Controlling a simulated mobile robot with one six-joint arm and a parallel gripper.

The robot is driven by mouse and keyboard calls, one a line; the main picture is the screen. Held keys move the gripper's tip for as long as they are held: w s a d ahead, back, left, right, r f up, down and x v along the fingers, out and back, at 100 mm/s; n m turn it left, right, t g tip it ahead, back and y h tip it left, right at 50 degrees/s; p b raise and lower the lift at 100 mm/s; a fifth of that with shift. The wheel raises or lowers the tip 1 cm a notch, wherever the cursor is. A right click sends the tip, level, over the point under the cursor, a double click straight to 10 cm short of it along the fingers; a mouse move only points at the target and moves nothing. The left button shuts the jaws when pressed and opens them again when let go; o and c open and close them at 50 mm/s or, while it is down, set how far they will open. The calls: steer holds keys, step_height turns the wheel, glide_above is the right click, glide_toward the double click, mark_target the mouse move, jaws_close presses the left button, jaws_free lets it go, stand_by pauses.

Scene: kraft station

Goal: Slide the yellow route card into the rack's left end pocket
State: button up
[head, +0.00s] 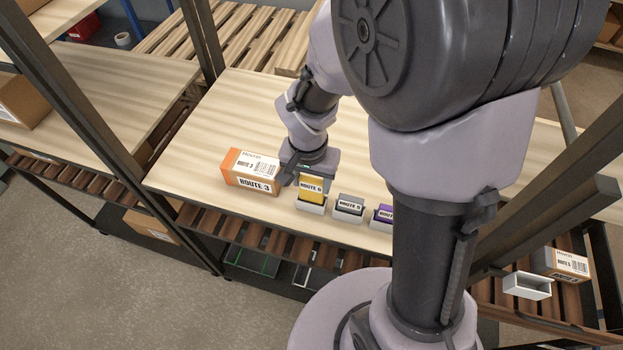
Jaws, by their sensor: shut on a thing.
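The yellow route card (311,189), marked ROUTE 6, stands upright at the rack's left end pocket (310,208), which is white and low. Its lower edge meets the pocket's opening; I cannot tell how deep it sits. My gripper (308,173) is above the pocket, shut on the card's upper part. The fingertips are partly hidden. The rack's neighbouring pocket (347,217) to the right holds a grey card (350,203) marked ROUTE 5.
An orange and white ROUTE 3 box (251,172) stands close to the left of my gripper. A purple card (385,213) is in a pocket further right, partly hidden by my arm. The wooden tabletop (225,115) behind is clear. Dark posts (205,40) rise at the left.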

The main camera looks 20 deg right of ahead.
steer(key=shift+f, duration=0.25)
steer(key=shift+f+b, duration=0.15)
steer(key=shift+b, duration=0.2)
steer(key=shift+f+b, duration=0.75)
steer(key=shift+b, duration=0.1)
steer(key=o, duration=1.4)
steer(key=shift+r, duration=0.1)
